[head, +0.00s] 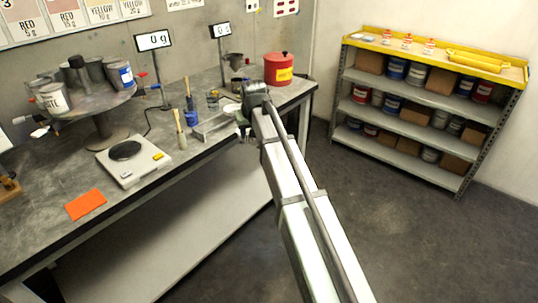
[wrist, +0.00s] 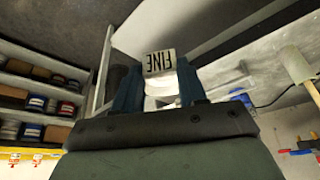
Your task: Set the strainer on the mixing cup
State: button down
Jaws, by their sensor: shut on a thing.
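My gripper (wrist: 160,92) is shut on a pale strainer (wrist: 160,64) with a tag reading "FINE", upside down in the wrist view. Two dark blue-grey fingers flank it. In the head view my gripper (head: 243,116) is over the back right part of the bench, and the strainer there is mostly hidden by my arm. I cannot tell the mixing cup for certain: a small vessel (head: 213,98) stands just left of my gripper, and a grey cup (head: 237,85) stands behind it. I see no contact between the strainer and a cup.
A red can (head: 278,69) stands right of my gripper at the back. A metal tray (head: 212,127), a blue pot (head: 194,117) and upright brushes (head: 180,130) are close on the left. A scale (head: 133,160) and a turntable of cans (head: 95,98) are further left.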

jog(key=w+a+r, duration=0.4)
jog(key=w, duration=0.5)
jog(key=w+a+r+n, duration=0.1)
jog(key=w+a+r, duration=0.3)
jog(key=w, duration=0.6)
jog(key=w+a+r+n, duration=0.1)
jog(key=w+a+r, duration=0.4)
jog(key=w, duration=0.5)
jog(key=shift+w+a+y, duration=0.2)
jog(key=shift+a+y, duration=0.2)
jog(key=shift+a, duration=0.35)
jog(key=shift+f, duration=0.1)
notch_tip(320, 180, down, 8)
jog(key=c, duration=0.5)
grip_release()
jog(key=shift+c, duration=0.2)
